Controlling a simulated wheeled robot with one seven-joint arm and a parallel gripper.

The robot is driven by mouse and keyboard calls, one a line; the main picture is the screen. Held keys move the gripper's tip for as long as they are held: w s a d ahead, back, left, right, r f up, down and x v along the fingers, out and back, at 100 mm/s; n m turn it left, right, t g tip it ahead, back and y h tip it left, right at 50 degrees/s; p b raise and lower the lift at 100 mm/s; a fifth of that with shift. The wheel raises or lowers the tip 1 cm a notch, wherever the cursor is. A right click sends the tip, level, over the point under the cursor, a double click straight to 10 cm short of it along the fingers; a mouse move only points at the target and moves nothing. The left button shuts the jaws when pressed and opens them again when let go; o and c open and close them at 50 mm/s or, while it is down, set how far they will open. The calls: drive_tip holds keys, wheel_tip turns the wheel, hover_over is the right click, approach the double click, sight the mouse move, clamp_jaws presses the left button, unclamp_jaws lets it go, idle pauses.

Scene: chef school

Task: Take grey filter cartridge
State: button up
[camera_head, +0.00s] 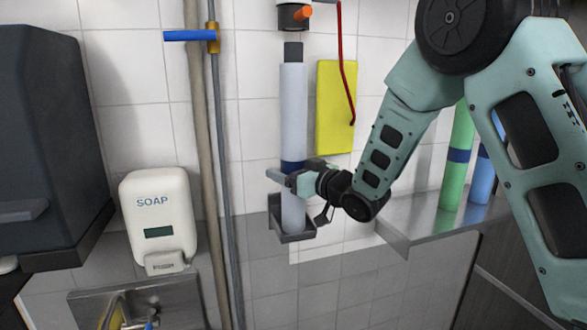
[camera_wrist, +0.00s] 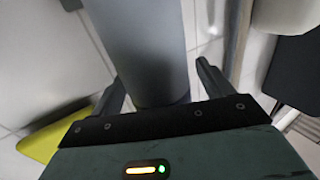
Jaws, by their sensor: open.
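The grey filter cartridge (camera_head: 292,115) stands upright against the tiled wall in the head view. It has a dark top and a dark blue band low down, and its lower end sits in a grey wall bracket (camera_head: 292,237). My gripper (camera_head: 282,180) is at the lower part of the cartridge, near the blue band. In the wrist view the cartridge (camera_wrist: 148,45) stands between the two open fingers of my gripper (camera_wrist: 160,85). Gaps show on both sides, so the fingers look apart from it. The head view hides part of the cartridge behind the gripper.
An orange-handled valve fitting (camera_head: 293,15) is just above the cartridge. Pipes (camera_head: 216,150) and a soap dispenser (camera_head: 158,215) are left. A green cartridge (camera_head: 457,155) and blue cartridge (camera_head: 482,178) stand on a metal shelf (camera_head: 405,222).

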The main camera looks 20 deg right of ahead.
drive_tip(key=shift+w+a, duration=0.2)
drive_tip(key=shift+w, duration=0.2)
drive_tip(key=c, duration=1.4)
clamp_jaws()
drive_tip(key=shift+r, duration=0.2)
